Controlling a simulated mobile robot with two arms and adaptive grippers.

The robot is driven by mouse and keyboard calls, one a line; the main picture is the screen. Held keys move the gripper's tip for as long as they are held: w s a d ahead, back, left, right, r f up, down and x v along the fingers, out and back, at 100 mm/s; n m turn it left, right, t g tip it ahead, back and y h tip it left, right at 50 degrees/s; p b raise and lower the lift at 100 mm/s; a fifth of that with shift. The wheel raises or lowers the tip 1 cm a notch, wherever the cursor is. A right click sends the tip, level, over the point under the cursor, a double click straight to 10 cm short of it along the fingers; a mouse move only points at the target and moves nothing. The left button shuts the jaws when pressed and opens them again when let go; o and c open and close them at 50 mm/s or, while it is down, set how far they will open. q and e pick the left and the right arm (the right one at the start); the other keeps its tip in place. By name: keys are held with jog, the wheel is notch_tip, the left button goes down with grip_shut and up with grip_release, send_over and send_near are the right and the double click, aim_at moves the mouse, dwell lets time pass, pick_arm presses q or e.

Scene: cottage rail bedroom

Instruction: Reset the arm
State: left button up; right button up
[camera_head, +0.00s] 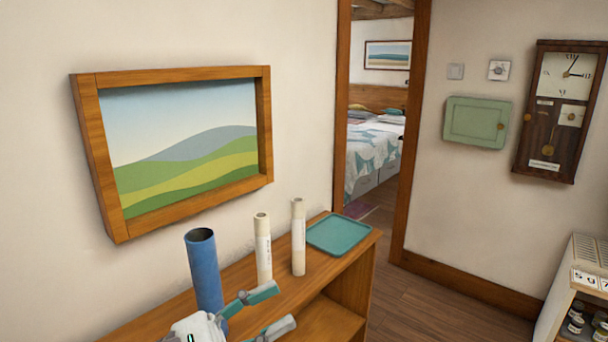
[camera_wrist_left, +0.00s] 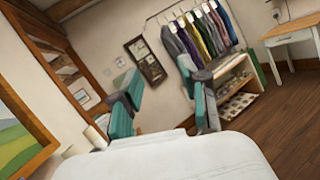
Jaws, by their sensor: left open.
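My left gripper (camera_head: 270,309) comes in at the bottom of the head view, low in front of the wooden shelf unit. Its two teal-and-grey fingers are apart, with nothing between them. In the left wrist view the gripper (camera_wrist_left: 165,108) also shows with its fingers spread and empty, pointing out into the room. My right gripper is in neither view.
A wooden shelf unit (camera_head: 343,285) carries a blue tube (camera_head: 204,270), two cream tubes (camera_head: 263,250) (camera_head: 298,238) and a teal tray (camera_head: 339,233). A framed landscape (camera_head: 185,145) hangs above. A doorway opens onto a bed (camera_head: 372,155). The wrist view shows hanging clothes (camera_wrist_left: 203,38) and a desk (camera_wrist_left: 291,35).

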pick_arm(q)
jog(key=w+a+f+n+t+y, duration=0.25)
jog(key=a+n+t+y, duration=0.4)
jog(key=n, duration=0.75)
jog(key=w+a+f+n+t+y, duration=0.25)
jog(key=a+n+t+y, duration=0.35)
jog(key=n, duration=0.8)
jog(key=s+a+f+n+g+y, duration=0.2)
jog(key=a+f+n+g+y, duration=0.15)
jog(key=f+n, duration=0.4)
jog(key=s+a+f+n+g+y, duration=0.25)
jog(key=f+n+y, duration=0.25)
jog(key=f+n, duration=0.25)
jog(key=s+d+f+n+g+h, duration=0.25)
jog(key=s+f+n+g, duration=0.55)
jog(key=s+f+g, duration=0.85)
notch_tip(320, 180, down, 22)
jog(key=s+t+y, duration=0.1)
jog(key=s+t, duration=0.1)
jog(key=t, duration=0.2)
jog(key=s+a+f+g, duration=0.1)
jog(key=s+a+f, duration=0.1)
jog(key=s+f, duration=1.5)
jog(key=shift+s+a+f, duration=0.35)
jog(key=shift+a+f, duration=0.05)
jog(key=shift+f, duration=0.45)
